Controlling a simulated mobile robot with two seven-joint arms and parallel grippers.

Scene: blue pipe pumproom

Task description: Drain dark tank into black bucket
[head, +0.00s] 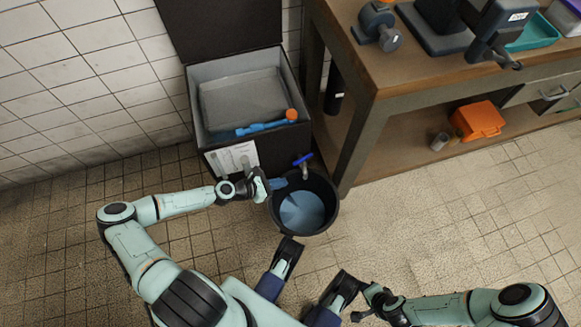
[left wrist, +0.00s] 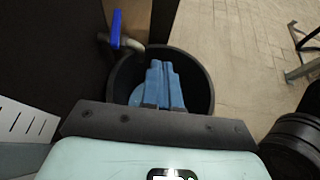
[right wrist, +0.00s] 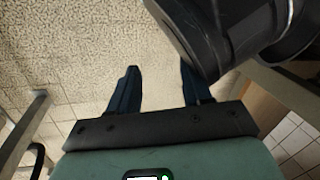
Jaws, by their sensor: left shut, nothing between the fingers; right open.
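The dark tank (head: 203,140) stands against the wall with its lid up and its grey inside showing. A tap with a blue handle (head: 303,159) sticks out low on its front; the handle also shows in the left wrist view (left wrist: 116,28). The black bucket (head: 332,214) stands on the floor below the tap, with a blue-grey surface inside. I cannot tell whether liquid is flowing. My left gripper (head: 281,184) is shut and empty at the bucket's left rim, its blue fingers (left wrist: 165,70) over the bucket. My right gripper (right wrist: 156,75) is open and empty above the floor.
A blue tool with an orange end (head: 265,126) lies across the tank's front inside. A wooden workbench (head: 420,90) stands to the right, close to the bucket. An orange box (head: 478,119) and a small grey cup (head: 439,141) are on its lower shelf. Tiled floor at right is clear.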

